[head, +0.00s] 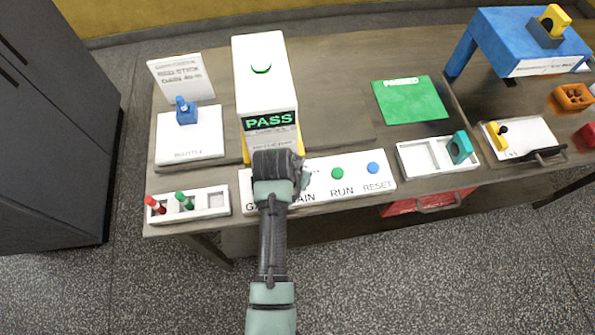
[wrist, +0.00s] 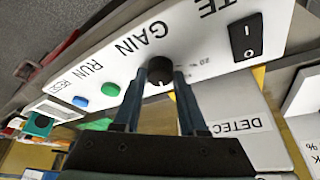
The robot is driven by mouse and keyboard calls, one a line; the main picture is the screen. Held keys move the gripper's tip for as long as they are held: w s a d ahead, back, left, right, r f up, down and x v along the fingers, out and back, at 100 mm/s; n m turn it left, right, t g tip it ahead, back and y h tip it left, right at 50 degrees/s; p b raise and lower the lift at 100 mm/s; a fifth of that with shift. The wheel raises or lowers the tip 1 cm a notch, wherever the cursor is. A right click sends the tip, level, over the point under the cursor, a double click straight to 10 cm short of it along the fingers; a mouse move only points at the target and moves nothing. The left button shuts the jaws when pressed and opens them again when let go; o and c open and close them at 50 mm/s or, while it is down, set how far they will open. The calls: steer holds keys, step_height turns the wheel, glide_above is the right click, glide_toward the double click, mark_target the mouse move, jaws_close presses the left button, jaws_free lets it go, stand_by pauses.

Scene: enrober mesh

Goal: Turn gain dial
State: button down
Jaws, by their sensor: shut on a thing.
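The gain dial (wrist: 158,66) is a small black knob on a white control panel (head: 320,180), beside the word GAIN in the wrist view. A printed scale shows next to it. My gripper (wrist: 160,76) is shut on the dial, one finger on each side. In the head view my gripper (head: 280,170) comes down over the panel's left part and hides the dial and part of the lettering. The dial's pointer mark is too unclear to read.
A green RUN button (head: 337,173) and a blue RESET button (head: 373,168) lie right of my gripper. A black rocker switch (wrist: 245,37) is on the dial's other side. The white machine showing PASS (head: 269,120) stands just behind. A rack with red and green sticks (head: 210,201) lies left.

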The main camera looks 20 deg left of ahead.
steer(key=shift+c, duration=2.3)
jaws_free()
steer(key=shift+r, duration=0.1)
steer(key=v, duration=1.3)
steer(key=shift+b, duration=0.45)
